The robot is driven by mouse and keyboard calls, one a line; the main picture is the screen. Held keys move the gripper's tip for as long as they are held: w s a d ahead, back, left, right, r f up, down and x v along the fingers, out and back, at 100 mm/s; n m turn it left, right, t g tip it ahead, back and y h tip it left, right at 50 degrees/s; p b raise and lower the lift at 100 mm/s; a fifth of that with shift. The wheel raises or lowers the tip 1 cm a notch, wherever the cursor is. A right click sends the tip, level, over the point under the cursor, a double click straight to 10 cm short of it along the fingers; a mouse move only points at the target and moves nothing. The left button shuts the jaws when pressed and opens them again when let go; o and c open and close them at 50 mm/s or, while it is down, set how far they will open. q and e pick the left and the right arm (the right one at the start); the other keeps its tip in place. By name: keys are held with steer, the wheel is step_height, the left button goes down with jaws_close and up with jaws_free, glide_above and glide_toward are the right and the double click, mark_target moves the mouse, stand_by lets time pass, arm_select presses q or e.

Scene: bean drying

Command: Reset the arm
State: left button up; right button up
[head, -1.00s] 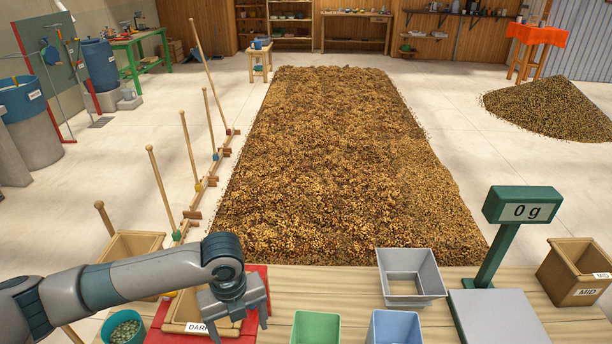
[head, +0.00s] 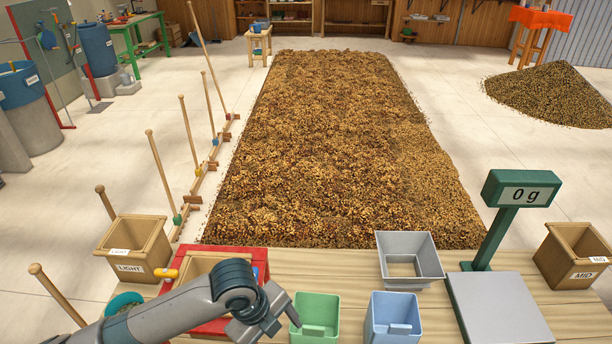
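My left arm comes in from the lower left. Its gripper (head: 268,328) hangs low over the front of the workbench, just left of the green bin (head: 315,309). Its fingers look spread apart, with nothing seen between them. The arm covers part of the red tray (head: 262,259) and the wooden box (head: 190,266) on it. My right gripper is not in view.
A blue bin (head: 394,308), grey tray (head: 428,268), scale (head: 498,308) reading 0 g and MID box (head: 574,243) stand rightward. A LIGHT box (head: 153,243) and a teal bowl (head: 117,302) are at left. Beans (head: 340,150) cover the floor beyond.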

arm_select(q)
steer(key=s+d+n+t+h, duration=0.1)
steer(key=s+d+n+h, duration=0.1)
steer(key=s+d+n, duration=0.15)
steer(key=s+a+f+n+t+y, duration=0.15)
steer(key=s+a+f+n, duration=0.25)
steer(key=s+a+n, duration=0.5)
steer(key=s+a+f+n+y, duration=0.3)
steer(key=s+a+n, duration=0.4)
steer(key=a+n, duration=0.45)
step_height(320, 180, down, 35)
steer(key=s+g+b, duration=0.1)
steer(key=b, duration=0.6)
steer(key=s+a+f+b, duration=0.1)
steer(key=s+f+b, duration=0.1)
steer(key=s+f, duration=0.7)
steer(key=s+a+f+g+b, duration=0.1)
steer(key=s+f+b, duration=0.2)
steer(key=s+f, duration=0.6)
step_height(320, 180, down, 6)
steer(key=shift+s+a+r, duration=0.15)
steer(key=shift+a, duration=0.1)
steer(key=shift+a, duration=0.15)
